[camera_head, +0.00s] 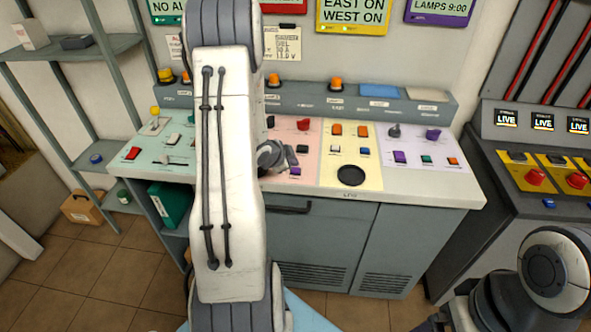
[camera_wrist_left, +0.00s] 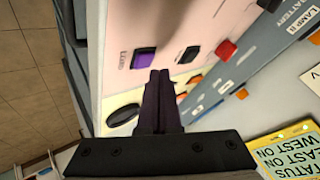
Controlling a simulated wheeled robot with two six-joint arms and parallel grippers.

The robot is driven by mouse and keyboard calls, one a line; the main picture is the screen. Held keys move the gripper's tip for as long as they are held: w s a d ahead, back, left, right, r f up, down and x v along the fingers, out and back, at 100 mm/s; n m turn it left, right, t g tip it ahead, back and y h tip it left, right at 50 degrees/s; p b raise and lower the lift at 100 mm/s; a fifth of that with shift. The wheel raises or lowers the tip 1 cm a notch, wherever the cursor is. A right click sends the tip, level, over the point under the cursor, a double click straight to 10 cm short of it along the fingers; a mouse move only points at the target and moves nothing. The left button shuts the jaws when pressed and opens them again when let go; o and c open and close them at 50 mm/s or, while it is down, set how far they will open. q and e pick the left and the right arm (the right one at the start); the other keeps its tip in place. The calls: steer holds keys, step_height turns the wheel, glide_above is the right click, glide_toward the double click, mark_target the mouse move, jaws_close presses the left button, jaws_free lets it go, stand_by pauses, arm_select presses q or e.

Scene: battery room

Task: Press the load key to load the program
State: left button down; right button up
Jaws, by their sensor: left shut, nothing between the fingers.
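A purple key (camera_head: 295,171) sits at the front of the pink panel section, with a short label beside it that I cannot read for sure as the load key's. It also shows in the left wrist view (camera_wrist_left: 144,58). My left gripper (camera_head: 291,158) is shut and empty over the pink section, just by this key. In the left wrist view its fingertips (camera_wrist_left: 160,74) point at the panel close to the purple key; I cannot tell whether they touch. My own left arm hides part of the desk.
On the pink section are a black key (camera_head: 302,149) and a red key (camera_head: 303,124). The yellow section (camera_head: 350,152) to the right holds orange keys and a round black pad (camera_head: 351,176). A raised ledge with orange lamps runs behind. My right arm is at the lower right.

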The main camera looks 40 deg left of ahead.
mark_target(293, 172)
stand_by(0.7)
arm_select(q)
steer(key=shift+f+b, duration=0.4)
steer(key=shift+f+b, duration=0.4)
steer(key=shift+f, duration=0.1)
stand_by(0.5)
steer(key=shift+r, duration=0.15)
steer(key=shift+r+p, duration=0.75)
steer(key=shift+p, duration=0.05)
step_height(293, 172, up, 5)
steer(key=p, duration=0.4)
steer(key=shift+p, duration=0.3)
